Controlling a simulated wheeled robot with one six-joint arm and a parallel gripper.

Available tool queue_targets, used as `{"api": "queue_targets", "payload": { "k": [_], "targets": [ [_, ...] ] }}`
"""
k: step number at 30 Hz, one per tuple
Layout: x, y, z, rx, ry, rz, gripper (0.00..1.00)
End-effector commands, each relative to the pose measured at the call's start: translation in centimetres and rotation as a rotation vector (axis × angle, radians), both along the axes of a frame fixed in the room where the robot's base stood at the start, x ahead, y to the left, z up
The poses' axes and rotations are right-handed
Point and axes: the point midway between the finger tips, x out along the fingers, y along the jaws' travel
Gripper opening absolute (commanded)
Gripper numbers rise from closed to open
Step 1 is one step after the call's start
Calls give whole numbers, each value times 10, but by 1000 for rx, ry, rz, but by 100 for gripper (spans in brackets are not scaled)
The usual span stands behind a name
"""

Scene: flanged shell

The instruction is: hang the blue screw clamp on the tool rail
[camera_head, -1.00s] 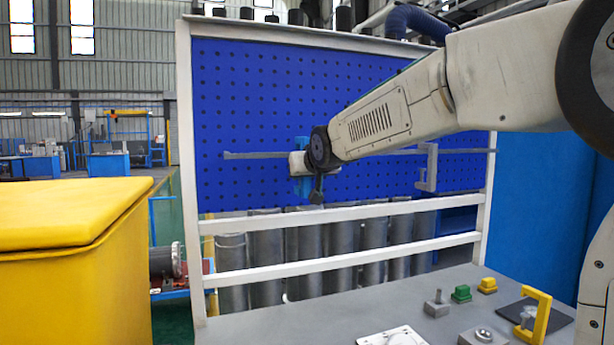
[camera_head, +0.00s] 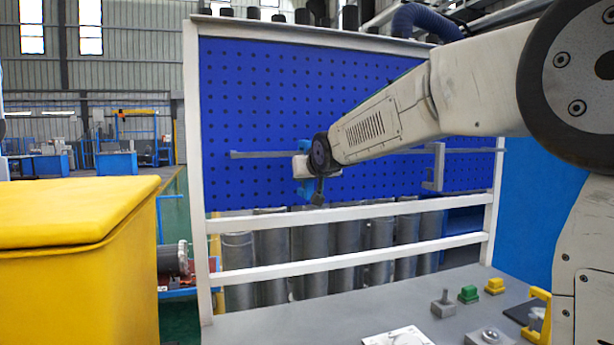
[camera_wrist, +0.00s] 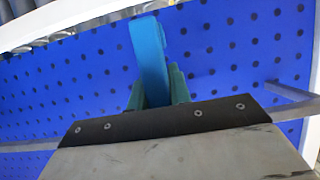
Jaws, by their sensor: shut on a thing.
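My gripper (camera_wrist: 157,85) is shut on the blue screw clamp (camera_wrist: 148,50), which stands up between the greenish fingers in the wrist view. The clamp is close to the rail's left half. My wrist hides the clamp's middle, and I cannot tell whether it touches the rail.
A grey clamp (camera_head: 434,168) hangs on the rail to the right. White frame bars (camera_head: 350,220) cross below the pegboard. The grey bench (camera_head: 340,325) holds small green and yellow blocks and a yellow clamp (camera_head: 538,315). A yellow bin (camera_head: 75,260) stands at left.

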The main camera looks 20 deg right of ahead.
Motion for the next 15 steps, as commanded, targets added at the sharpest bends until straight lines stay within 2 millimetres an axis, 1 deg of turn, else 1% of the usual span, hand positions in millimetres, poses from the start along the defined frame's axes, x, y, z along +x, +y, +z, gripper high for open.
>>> {"api": "queue_targets", "payload": {
  "k": [1, 2, 3, 11, 15],
  "targets": [
    [1, 0, -1, 0, 1, 0, 25],
    [0, 0, -1, 0, 1, 0, 34],
    [0, 0, -1, 0, 1, 0, 45],
    [0, 0, -2, 0, 3, 0, 45],
    [-9, 1, 4, 0, 0, 0, 45]
  ]
}}
